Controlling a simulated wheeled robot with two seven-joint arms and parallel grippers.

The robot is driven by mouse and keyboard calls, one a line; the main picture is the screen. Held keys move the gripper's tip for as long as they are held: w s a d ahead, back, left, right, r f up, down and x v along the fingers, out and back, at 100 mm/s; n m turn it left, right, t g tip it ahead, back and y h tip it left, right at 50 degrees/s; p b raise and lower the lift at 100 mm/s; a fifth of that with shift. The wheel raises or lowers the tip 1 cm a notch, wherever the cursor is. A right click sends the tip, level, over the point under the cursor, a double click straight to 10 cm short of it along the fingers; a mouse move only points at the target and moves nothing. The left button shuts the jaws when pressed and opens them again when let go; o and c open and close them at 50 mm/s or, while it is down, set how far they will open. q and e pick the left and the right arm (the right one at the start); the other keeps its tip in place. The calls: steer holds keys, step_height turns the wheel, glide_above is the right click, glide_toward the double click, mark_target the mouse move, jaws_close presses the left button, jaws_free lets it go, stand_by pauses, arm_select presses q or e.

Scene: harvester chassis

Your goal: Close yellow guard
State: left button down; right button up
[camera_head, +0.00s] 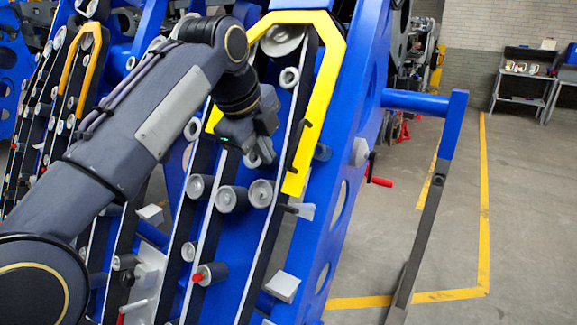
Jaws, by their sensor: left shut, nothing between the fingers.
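The yellow guard (329,72) is a bent yellow frame at the upper part of the blue harvester chassis (350,110). Its right leg runs down beside the rollers, with a dark handle (301,143) on it. Part of its left side is hidden behind my left arm. My left gripper (262,158) is shut and empty, in front of the belts inside the guard's frame, left of the handle. I cannot tell whether it touches anything. I cannot tell how far the guard stands from the chassis. My right gripper is not in view.
Grey rollers (232,198) and belts fill the chassis below the gripper. A red-handled lever (379,181) sticks out at right. A blue bar with a grey post (428,220) stands further right. A shelf (525,75) is at the back. Floor at right is clear.

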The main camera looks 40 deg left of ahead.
arm_select(q)
steer(key=b, duration=0.1)
glide_toward(296, 185)
step_height(296, 185, down, 4)
steer(key=s, duration=0.2)
steer(key=shift+w+a+f+p, duration=0.1)
steer(key=shift+w+f+p, duration=0.1)
steer(key=shift+w+f, duration=0.65)
steer(key=shift+w+a+f+p, duration=0.15)
steer(key=shift+w+f, duration=0.4)
steer(key=shift+w, duration=0.55)
steer(key=shift+d, duration=0.1)
steer(key=shift+t, duration=0.6)
steer(key=b+x, duration=0.2)
steer(key=x, duration=0.1)
steer(key=w+b+x, duration=0.1)
steer(key=x, duration=0.1)
steer(key=shift+r+b, duration=0.3)
steer(key=shift+r, duration=0.15)
steer(key=shift+r, duration=0.1)
